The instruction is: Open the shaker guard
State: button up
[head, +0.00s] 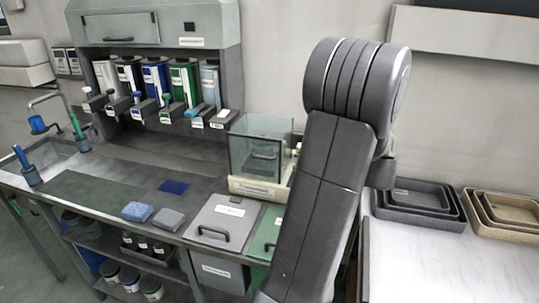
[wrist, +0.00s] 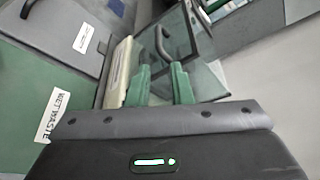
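The shaker guard (head: 257,148) is a clear glass box on a cream base (head: 254,188), on the counter left of my arm in the head view. Its panels look closed there. In the wrist view the glass guard (wrist: 205,88) fills the upper middle, with a dark curved handle (wrist: 163,46) on it. The cream base (wrist: 118,72) shows at its left. My gripper (wrist: 160,68) has two green fingers set apart with nothing between them. The handle lies just beyond the fingertips; I cannot tell whether they touch it. In the head view my arm hides the gripper.
A grey lidded bin (head: 222,218) and a green wet-waste lid (wrist: 35,95) are set beside the guard. Several bottles stand in a rack (head: 155,25) behind the counter. Nested trays (head: 418,200) lie right of my arm. A white worktop (head: 445,265) is clear.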

aim_at(269, 159)
jog(key=p+x, duration=0.2)
jog(key=x, duration=1.1)
jog(key=shift+s+f, duration=0.1)
jog(key=shift+s, duration=0.1)
jog(key=shift+c, duration=0.2)
grip_shut()
